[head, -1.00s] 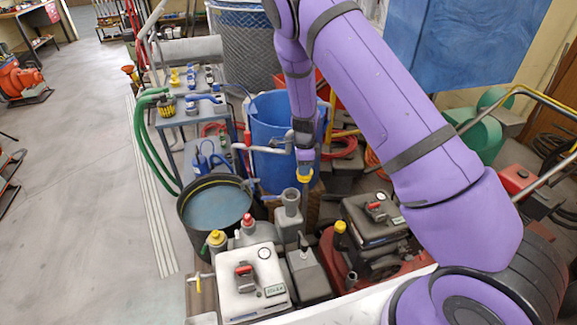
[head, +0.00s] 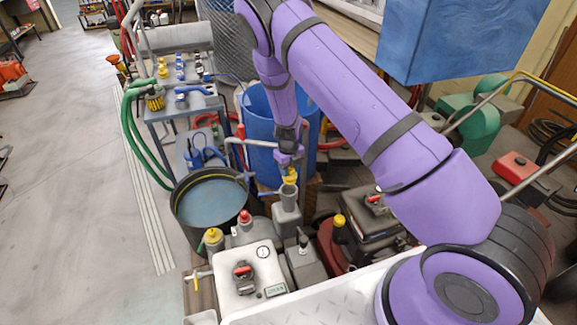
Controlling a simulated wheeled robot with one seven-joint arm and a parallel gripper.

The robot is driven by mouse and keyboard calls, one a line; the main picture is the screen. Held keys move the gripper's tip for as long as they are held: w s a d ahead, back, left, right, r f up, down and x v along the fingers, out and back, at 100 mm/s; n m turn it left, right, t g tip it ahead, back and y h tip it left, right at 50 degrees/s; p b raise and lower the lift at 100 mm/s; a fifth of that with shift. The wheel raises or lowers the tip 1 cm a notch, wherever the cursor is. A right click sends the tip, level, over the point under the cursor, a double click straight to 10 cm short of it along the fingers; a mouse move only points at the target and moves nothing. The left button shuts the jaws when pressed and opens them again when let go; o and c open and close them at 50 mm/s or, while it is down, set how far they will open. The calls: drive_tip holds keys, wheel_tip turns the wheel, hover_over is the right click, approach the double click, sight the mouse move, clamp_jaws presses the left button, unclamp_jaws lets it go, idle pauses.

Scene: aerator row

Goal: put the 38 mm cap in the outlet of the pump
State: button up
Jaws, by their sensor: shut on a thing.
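My gripper (head: 289,160) points down and is shut on a yellow cap (head: 290,176). The cap is right above the open top of a grey upright outlet pipe (head: 287,200) on the pump. The cap's lower edge meets the pipe's rim in the picture; I cannot tell whether it touches or has entered. No size marking on the cap can be read. The white-topped unit (head: 236,285) with a gauge and a red switch stands in front of the pipe.
A yellow-capped neck (head: 213,237), a red-capped one (head: 244,217) and another yellow cap (head: 339,221) stand around the outlet. A dark round tub (head: 211,203) is at left, a blue barrel (head: 262,165) behind. A trolley (head: 180,105) holds several small parts.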

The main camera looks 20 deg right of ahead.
drive_tip(key=shift+f, duration=1.8)
drive_tip(key=shift+r, duration=0.1)
drive_tip(key=shift+w+a, duration=0.1)
drive_tip(key=shift+w, duration=0.15)
drive_tip(key=shift+f, duration=2.15)
drive_tip(key=o, duration=1)
drive_tip(key=shift+r, duration=0.1)
